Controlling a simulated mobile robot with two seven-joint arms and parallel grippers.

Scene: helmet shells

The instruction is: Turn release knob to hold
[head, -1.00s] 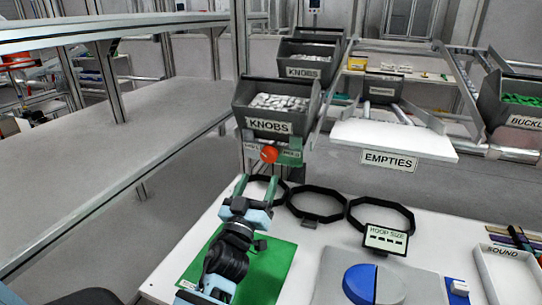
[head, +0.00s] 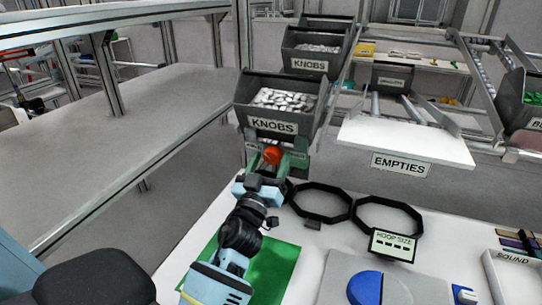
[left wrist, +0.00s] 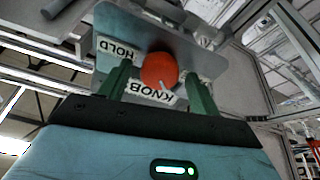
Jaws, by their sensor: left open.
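The red round release knob (head: 272,155) sits on a small plate below the front KNOBS bin. In the left wrist view the knob (left wrist: 158,68) has a white mark near its lower right edge. My right gripper is not in view.
The KNOBS bin (head: 285,103) hangs just above the knob. Black hoops (head: 322,203) lie on the white table beside my left arm. A hoop size sign (head: 393,245) and a white EMPTIES shelf (head: 405,140) stand to the right. A green mat (head: 272,272) lies below the arm.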

